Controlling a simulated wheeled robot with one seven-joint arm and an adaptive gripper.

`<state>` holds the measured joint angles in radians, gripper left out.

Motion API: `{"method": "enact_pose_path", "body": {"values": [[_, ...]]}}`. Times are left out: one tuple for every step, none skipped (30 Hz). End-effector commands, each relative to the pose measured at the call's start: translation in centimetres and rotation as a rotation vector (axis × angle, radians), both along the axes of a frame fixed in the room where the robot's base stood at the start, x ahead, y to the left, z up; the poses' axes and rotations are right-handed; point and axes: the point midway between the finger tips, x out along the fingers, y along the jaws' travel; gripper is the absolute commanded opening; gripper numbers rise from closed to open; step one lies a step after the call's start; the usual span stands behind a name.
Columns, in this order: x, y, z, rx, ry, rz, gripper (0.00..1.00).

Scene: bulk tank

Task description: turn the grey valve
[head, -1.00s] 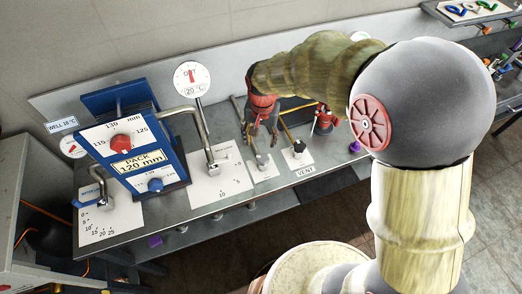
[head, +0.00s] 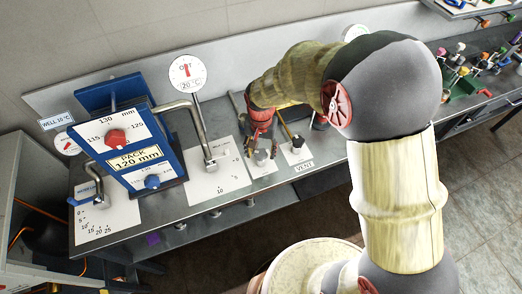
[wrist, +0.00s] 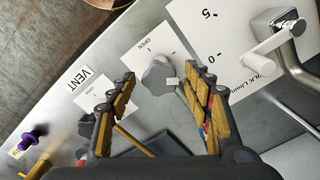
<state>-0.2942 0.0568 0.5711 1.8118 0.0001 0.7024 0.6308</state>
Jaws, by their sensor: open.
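The grey valve (wrist: 157,76) is a lobed grey knob on a small white plate (wrist: 141,50) marked OPEN. It shows in the wrist view just beyond and between my fingertips. My gripper (wrist: 151,84) is open, one finger on each side of the knob, with nothing held. I cannot tell whether either finger touches it. In the head view my gripper (head: 262,143) points down over the same plate, and the knob (head: 261,155) is partly hidden by the fingers.
A larger plate (head: 222,180) with a bent metal pipe (head: 200,135) is on the left. Further left stands a blue PACK panel (head: 137,158). A purple knob (wrist: 34,134) shows in the wrist view.

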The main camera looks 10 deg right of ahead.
Motion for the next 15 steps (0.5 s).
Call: {"method": "enact_pose_path", "body": {"values": [[0.01, 0.00, 0.03, 0.000, 0.000, 0.000, 0.50], [0.01, 0.00, 0.03, 0.000, 0.000, 0.000, 0.50], [0.01, 0.00, 0.03, 0.000, 0.000, 0.000, 0.49], [0.01, 0.00, 0.03, 0.000, 0.000, 0.000, 0.48], [0.01, 0.00, 0.03, 0.000, 0.000, 0.000, 0.46], [0.01, 0.01, 0.03, 0.000, 0.000, 0.000, 0.44], [0.01, 0.01, 0.03, 0.000, 0.000, 0.000, 0.42], [0.01, 0.00, 0.04, 0.000, 0.000, 0.000, 0.40], [0.01, 0.00, 0.04, 0.000, 0.000, 0.000, 0.38], [0.01, 0.01, 0.04, 0.000, 0.000, 0.000, 0.36], [0.01, 0.01, 0.04, 0.000, 0.000, 0.000, 0.35], [0.01, 0.01, 0.04, 0.000, 0.000, 0.000, 0.32], [0.01, 0.01, 0.04, 0.000, 0.000, 0.000, 0.31], [0.01, 0.00, 0.04, 0.000, 0.000, 0.000, 0.29], [0.01, 0.01, 0.04, 0.000, 0.000, 0.000, 0.27]]}}
